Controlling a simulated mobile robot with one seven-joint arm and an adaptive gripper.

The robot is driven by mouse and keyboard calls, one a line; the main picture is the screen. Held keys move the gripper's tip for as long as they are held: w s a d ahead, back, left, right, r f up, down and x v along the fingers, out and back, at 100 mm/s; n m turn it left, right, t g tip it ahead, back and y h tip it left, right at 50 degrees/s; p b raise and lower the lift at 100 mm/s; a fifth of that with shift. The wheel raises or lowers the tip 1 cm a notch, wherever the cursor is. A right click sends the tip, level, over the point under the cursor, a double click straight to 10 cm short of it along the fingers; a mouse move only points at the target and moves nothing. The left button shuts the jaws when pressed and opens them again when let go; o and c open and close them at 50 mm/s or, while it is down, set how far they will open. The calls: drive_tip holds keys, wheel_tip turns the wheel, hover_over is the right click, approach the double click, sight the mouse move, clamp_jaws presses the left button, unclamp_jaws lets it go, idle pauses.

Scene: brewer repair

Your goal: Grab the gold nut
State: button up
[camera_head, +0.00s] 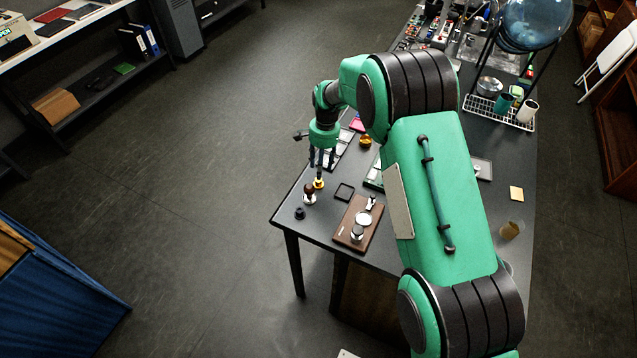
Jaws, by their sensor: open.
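A small gold piece (318,185), which looks like the gold nut, is near the left edge of the dark table (322,222). My gripper (319,172) points down right above it, with its jaws open. The fingertips are at or just over the gold piece; I cannot tell whether they touch it or straddle it. Another small gold-brown round thing (365,141) sits farther back on the table, close to my arm, and is too small to make out clearly.
A tamper with a dark knob (309,193) stands close beside the gold piece. A small black cup (300,213), a black square tray (344,192) and a wooden board (348,232) with metal parts are nearby. My arm hides much of the table's middle.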

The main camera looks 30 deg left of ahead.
sight(318, 183)
drive_tip(key=shift+s+f, duration=0.1)
drive_tip(key=shift+f, duration=0.95)
drive_tip(key=shift+s+a+f+p, duration=0.15)
drive_tip(key=shift+f+p, duration=0.1)
drive_tip(key=shift+f, duration=1.05)
drive_tip(key=shift+s+a+f+p, duration=0.1)
drive_tip(key=shift+f+p, duration=0.15)
drive_tip(key=shift+f, duration=1)
clamp_jaws()
